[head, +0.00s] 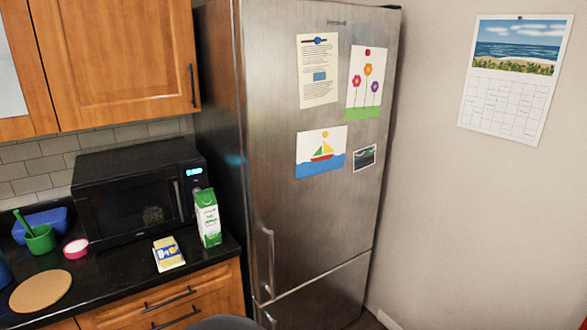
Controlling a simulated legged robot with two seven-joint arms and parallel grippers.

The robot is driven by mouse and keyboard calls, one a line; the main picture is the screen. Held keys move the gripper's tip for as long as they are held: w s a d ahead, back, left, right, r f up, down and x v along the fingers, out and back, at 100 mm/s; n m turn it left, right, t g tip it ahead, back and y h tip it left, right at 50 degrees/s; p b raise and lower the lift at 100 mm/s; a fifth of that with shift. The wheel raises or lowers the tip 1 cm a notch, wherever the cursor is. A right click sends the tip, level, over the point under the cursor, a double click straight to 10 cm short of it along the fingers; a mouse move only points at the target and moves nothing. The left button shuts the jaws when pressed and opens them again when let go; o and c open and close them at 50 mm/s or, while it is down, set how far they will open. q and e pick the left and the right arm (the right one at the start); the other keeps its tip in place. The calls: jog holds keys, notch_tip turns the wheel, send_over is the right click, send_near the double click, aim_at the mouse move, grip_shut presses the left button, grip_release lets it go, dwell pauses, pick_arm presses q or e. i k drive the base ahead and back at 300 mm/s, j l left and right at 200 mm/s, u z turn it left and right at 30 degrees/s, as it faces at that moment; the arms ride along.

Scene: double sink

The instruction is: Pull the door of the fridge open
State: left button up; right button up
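The fridge (290,210) is a tall brushed-steel unit right of the counter. Its upper door (330,222) looks shut, with papers and drawings stuck on its front. A vertical bar handle (269,262) sits low on the left edge of this door. A lower door (325,300) is below a seam, and the top of its handle (270,318) shows at the bottom edge. Neither of my grippers is in the head view. A dark rounded shape at the bottom edge is too cut off to identify.
Left of the fridge, a black counter (110,285) holds a microwave (135,200), a milk carton (208,220), a yellow-and-white packet (168,254), a green cup (40,239) and a round board (40,291). A wall with a calendar (514,83) is close on the right.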

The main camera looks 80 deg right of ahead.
aim_at(301, 230)
jog(key=z, duration=2.75)
jog(key=i, duration=0.2)
jog(key=i+l+u, duration=0.45)
jog(key=i+l, duration=0.1)
jog(key=i, duration=0.1)
